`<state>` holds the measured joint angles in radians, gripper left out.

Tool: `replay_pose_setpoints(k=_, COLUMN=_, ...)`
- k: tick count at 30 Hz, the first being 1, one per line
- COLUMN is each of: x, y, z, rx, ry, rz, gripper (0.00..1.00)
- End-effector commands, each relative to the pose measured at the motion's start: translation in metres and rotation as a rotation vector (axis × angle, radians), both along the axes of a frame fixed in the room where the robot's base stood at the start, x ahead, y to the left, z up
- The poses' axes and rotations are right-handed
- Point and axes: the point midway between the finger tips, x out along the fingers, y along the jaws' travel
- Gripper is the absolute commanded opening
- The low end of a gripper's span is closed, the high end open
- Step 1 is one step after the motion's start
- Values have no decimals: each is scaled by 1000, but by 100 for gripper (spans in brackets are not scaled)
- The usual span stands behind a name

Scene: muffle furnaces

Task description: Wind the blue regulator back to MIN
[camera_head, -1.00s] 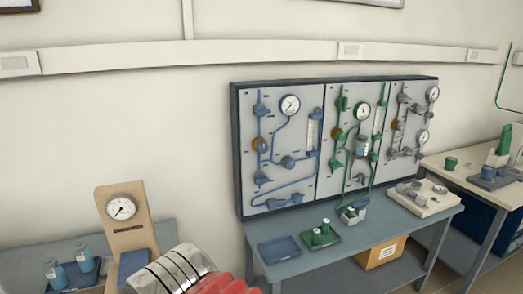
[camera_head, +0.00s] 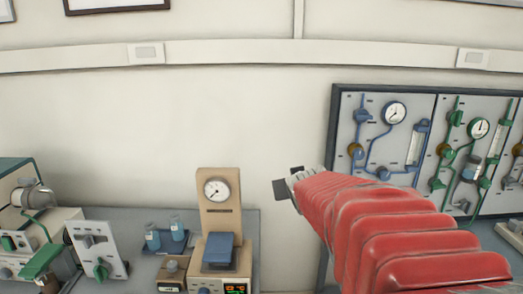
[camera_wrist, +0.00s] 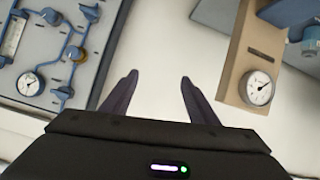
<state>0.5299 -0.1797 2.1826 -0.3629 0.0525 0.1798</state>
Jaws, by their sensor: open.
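The blue gas line (camera_head: 388,135) runs over the left part of the wall board, at the right of the head view. It has a white dial (camera_head: 395,112), a round brass-coloured part (camera_head: 355,151) and a blue knob (camera_head: 383,173). I cannot tell which part is the regulator or read any MIN mark. In the wrist view the blue line (camera_wrist: 75,30) shows at upper left, turned over, with its dial (camera_wrist: 30,83) and brass part (camera_wrist: 77,55). My gripper (camera_wrist: 158,85) is open and empty, apart from the board. In the head view my red arm hides the board's lower left.
A tan stand with a dial (camera_head: 216,190) is on the left bench, and also shows at right in the wrist view (camera_wrist: 258,88). Blue-capped bottles (camera_head: 165,235) stand beside it. A green line (camera_head: 479,128) is right of the blue one. Bare wall lies between stand and board.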

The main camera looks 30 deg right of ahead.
Motion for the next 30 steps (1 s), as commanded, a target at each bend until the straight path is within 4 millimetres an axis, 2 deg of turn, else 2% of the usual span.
replay_pose_setpoints(k=1, x=5, y=-23, z=-1, rx=-15, ry=-22, rz=-16, gripper=54)
replay_pose_setpoints(k=6, x=19, y=-93, z=3, rx=-77, ry=-111, rz=-40, gripper=54)
replay_pose_setpoints(k=10, x=21, y=-144, z=1, rx=-119, ry=-176, rz=-48, gripper=54)
replay_pose_setpoints(k=18, x=4, y=-244, z=-15, rx=-186, ry=-303, rz=-37, gripper=54)
replay_pose_setpoints(k=24, x=-22, y=-298, z=-33, rx=-214, ry=-386, rz=-12, gripper=54)
replay_pose_setpoints(k=30, x=-35, y=-316, z=-41, rx=-225, ry=-424, rz=8, gripper=54)
